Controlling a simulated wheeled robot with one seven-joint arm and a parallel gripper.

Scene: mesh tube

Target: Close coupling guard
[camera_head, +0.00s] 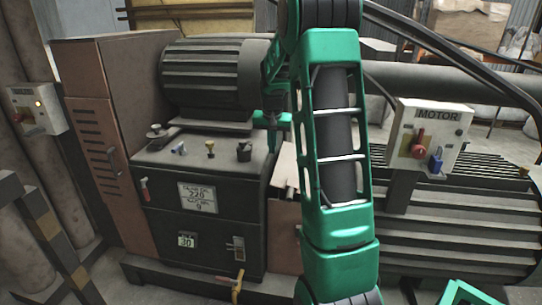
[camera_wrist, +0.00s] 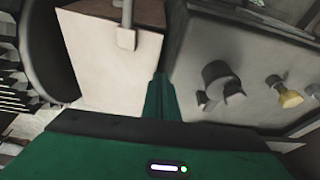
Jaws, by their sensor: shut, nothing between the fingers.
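A pale beige panel (camera_head: 286,168), which looks like the coupling guard, sits between the dark gearbox housing and the ribbed motor. My arm hides much of it in the head view. In the wrist view the panel (camera_wrist: 105,65) fills the upper left, with a light bar ending in a small block (camera_wrist: 126,38) across its top. I cannot tell how far the guard is open. My gripper (camera_head: 271,144) points down beside the housing's right edge. In the wrist view its fingers (camera_wrist: 161,80) are together and empty, between the panel and the knobbed housing top. Contact with the panel cannot be told.
The gearbox housing (camera_head: 206,165) carries several knobs on top, including a yellow one (camera_wrist: 290,98). A motor control box (camera_head: 427,136) with red and blue controls stands right of my arm, before the ribbed motor (camera_head: 460,215). A striped rail (camera_head: 50,228) is at left.

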